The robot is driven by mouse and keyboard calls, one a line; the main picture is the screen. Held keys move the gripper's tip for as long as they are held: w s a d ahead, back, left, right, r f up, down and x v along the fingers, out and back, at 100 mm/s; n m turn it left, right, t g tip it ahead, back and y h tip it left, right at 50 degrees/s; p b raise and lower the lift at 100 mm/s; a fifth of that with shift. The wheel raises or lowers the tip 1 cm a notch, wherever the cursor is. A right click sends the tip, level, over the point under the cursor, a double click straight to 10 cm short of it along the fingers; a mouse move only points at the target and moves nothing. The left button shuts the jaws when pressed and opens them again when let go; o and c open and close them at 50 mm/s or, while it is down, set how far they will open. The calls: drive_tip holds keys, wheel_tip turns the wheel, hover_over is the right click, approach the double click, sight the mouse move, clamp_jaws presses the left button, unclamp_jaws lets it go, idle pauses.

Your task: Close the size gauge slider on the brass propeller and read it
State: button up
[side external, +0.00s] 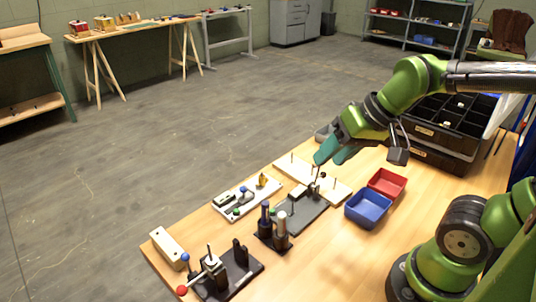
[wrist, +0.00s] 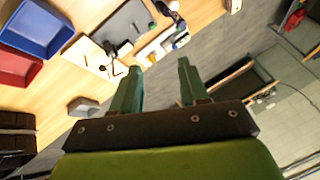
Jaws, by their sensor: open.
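A small brass-coloured piece (side external: 263,181), which looks like the propeller, is on a white board (side external: 232,200) at the middle of the bench.
A blue bin (side external: 367,208) and red bin (side external: 387,182) stand right.

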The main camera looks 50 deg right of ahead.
drive_tip(key=w+d+f+m+g, duration=0.15)
drive_tip(key=w+m, duration=0.25)
drive_tip(key=w, duration=0.4)
drive_tip(key=m+g+y, duration=0.3)
drive_tip(key=m+g, duration=0.1)
drive_tip(key=m, duration=0.8)
approach(243, 190)
drive_tip(key=x, duration=0.6)
drive_tip(key=d+x, duration=0.1)
drive_tip(key=x, duration=0.2)
drive_tip(key=shift+w+a+f, duration=0.1)
drive_tip(key=shift+w+f, duration=0.15)
drive_tip(key=shift+f, duration=0.2)
drive_tip(key=shift+s, duration=0.1)
clamp_jaws()
drive_tip(key=shift+h, duration=0.3)
